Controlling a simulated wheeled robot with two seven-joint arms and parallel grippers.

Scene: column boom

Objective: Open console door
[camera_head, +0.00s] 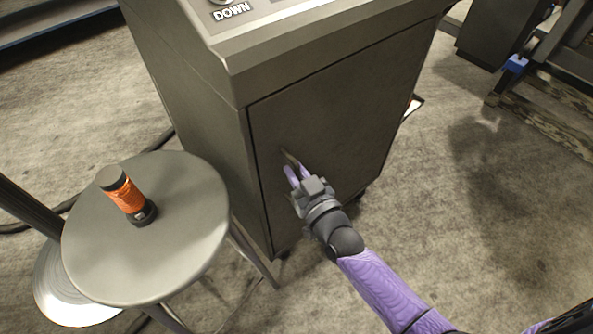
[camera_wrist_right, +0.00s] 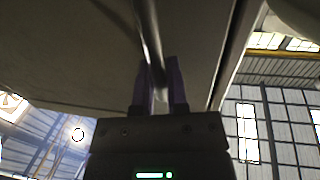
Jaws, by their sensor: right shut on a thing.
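The console (camera_head: 185,100) is a dark grey metal cabinet with a sloped top panel. Its door (camera_head: 345,100) is a flat grey panel that looks closed, with a thin dark seam along its left and top edges. A slim metal handle (camera_head: 288,156) stands out from the door near its left side. My right gripper (camera_head: 297,174) is at the handle, its purple fingers shut on it. In the right wrist view the handle (camera_wrist_right: 149,35) runs down between the fingers (camera_wrist_right: 163,85). The gripper hides the handle's lower part. My left gripper is out of view.
A round grey stool (camera_head: 190,240) stands left of the console, with an orange and black flashlight (camera_head: 126,196) upright on it. Cables lie on the floor behind the stool. Dark equipment (camera_head: 495,35) stands at upper right.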

